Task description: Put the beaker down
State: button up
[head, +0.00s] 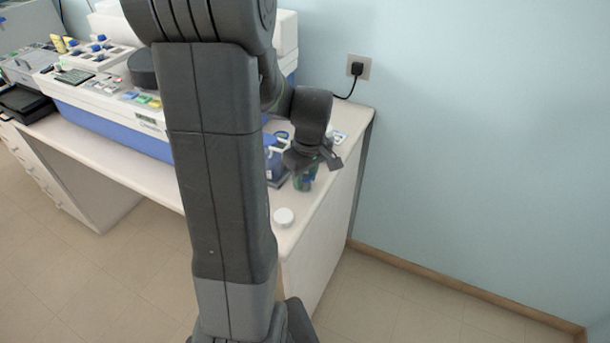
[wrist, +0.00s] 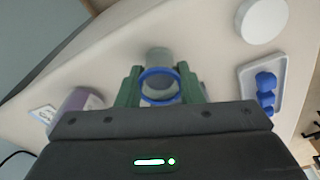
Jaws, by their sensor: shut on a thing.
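The beaker (wrist: 159,88) is a small clear vessel with a blue rim. In the wrist view it sits between the green fingers of my gripper (wrist: 160,92), which are shut on it. In the head view my gripper (head: 305,178) is low over the right end of the bench (head: 318,208), and the arm hides most of the beaker. I cannot tell whether the beaker's base touches the bench top.
A round white lid (wrist: 262,20) lies near the bench's front edge, also in the head view (head: 284,217). A white tray with blue pieces (wrist: 264,88) and a purple-labelled container (wrist: 78,104) flank the gripper. A large white-and-blue machine (head: 120,125) stands left.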

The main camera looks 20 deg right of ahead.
aim_at(309, 178)
jog(key=shift+f, duration=0.2)
jog(key=o, duration=0.9)
jog(key=shift+r, duration=0.1)
jog(key=shift+o, duration=0.2)
notch_tip(309, 178, up, 12)
jog(key=s, duration=0.1)
jog(key=shift+s+d, duration=0.2)
jog(key=shift+s, duration=0.05)
jog(key=shift+r, duration=0.1)
